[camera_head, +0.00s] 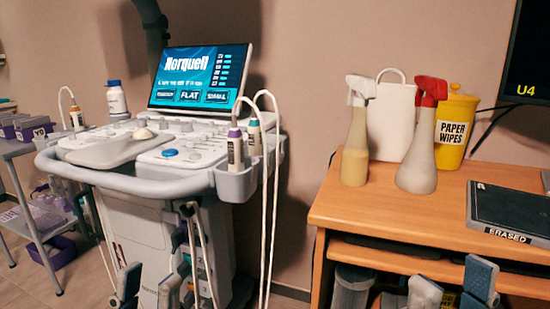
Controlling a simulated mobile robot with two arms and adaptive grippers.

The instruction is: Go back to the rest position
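My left gripper (148,288) shows at the bottom edge in the head view, in front of the lower body of the ultrasound machine (108,180). Its two grey-blue fingers are apart with nothing visible between them. My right gripper (453,288) shows at the bottom right, in front of the wooden desk (345,215) and below its top. Its two fingers are also apart, with nothing visible held. The rest of both arms is out of view below.
Probes with hanging cables (268,200) sit on the machine's side. A trolley (30,215) stands left.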

